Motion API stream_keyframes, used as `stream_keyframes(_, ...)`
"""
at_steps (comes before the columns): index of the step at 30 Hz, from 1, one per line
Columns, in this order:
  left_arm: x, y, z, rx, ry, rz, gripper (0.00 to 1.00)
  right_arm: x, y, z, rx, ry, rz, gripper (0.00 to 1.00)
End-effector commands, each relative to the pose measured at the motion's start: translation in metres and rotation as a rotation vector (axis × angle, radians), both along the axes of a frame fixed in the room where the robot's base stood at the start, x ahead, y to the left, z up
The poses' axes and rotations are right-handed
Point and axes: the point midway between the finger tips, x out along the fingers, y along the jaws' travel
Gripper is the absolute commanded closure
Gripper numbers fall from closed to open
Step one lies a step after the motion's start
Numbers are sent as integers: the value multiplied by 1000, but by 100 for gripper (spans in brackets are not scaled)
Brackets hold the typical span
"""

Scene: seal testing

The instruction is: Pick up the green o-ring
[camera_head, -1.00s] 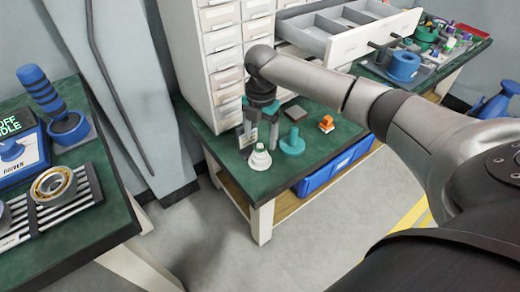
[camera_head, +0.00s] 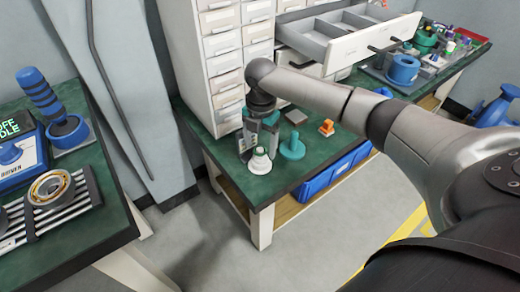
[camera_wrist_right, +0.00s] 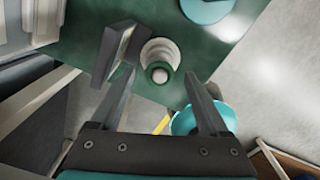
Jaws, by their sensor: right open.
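A white stepped cone (camera_head: 260,161) stands upright on the green-topped bench, below my right gripper (camera_head: 261,140). The green o-ring (camera_wrist_right: 160,65) appears as a thin green band around the cone's top in the right wrist view; it is too small to make out fully. My right gripper (camera_wrist_right: 162,76) is open, with one dark finger on each side of the cone in that view. Nothing is held between the fingers. I cannot tell whether the fingertips are level with the ring. My left gripper is not in view.
A teal flanged peg (camera_head: 292,147) stands close right of the cone. An orange part (camera_head: 327,128) lies farther right. A small grey upright piece (camera_wrist_right: 117,47) is beside the left finger in the wrist view. A white drawer cabinet (camera_head: 226,70) rises behind.

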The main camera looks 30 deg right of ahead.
Motion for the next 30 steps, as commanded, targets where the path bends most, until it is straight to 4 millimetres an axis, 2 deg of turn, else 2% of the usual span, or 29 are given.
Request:
stream_keyframes(15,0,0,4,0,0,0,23,0,0,-3,0,1,1,21)
stream_keyframes(30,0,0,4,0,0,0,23,0,0,-3,0,1,0,76)
